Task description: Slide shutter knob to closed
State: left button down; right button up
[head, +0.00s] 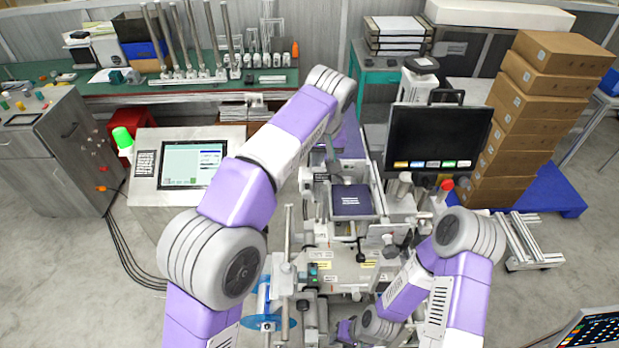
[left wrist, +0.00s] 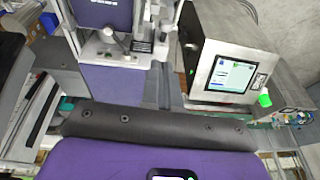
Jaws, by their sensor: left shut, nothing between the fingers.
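The machine in the middle of the head view carries a dark purple box (head: 351,200); the box also shows at the top of the left wrist view (left wrist: 103,10). In that view a grey lever with a rounded end (left wrist: 108,34) stands on a light plate beside the box. I cannot tell for sure whether it is the shutter knob, and its open or closed marking is not readable. My left gripper (head: 332,152) is shut and empty, near the box's far side; its fingertips are hard to make out. My right gripper (head: 346,328) is low, near the machine's front, with its fingers mostly hidden.
A black monitor (head: 437,137) stands right of the machine, with a red-topped knob (head: 447,185) below it. A touchscreen console (head: 188,165) with a green lamp stands left. Stacked cartons (head: 535,120) are at the right. Black-tipped controls (head: 361,256) sit on the machine's front.

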pick_arm(q)
send_near(309, 191)
jog(key=x, duration=0.5)
jog(key=shift+w+a+f, duration=0.1)
jog(key=shift+w+f, duration=0.2)
jog(key=shift+f, duration=0.4)
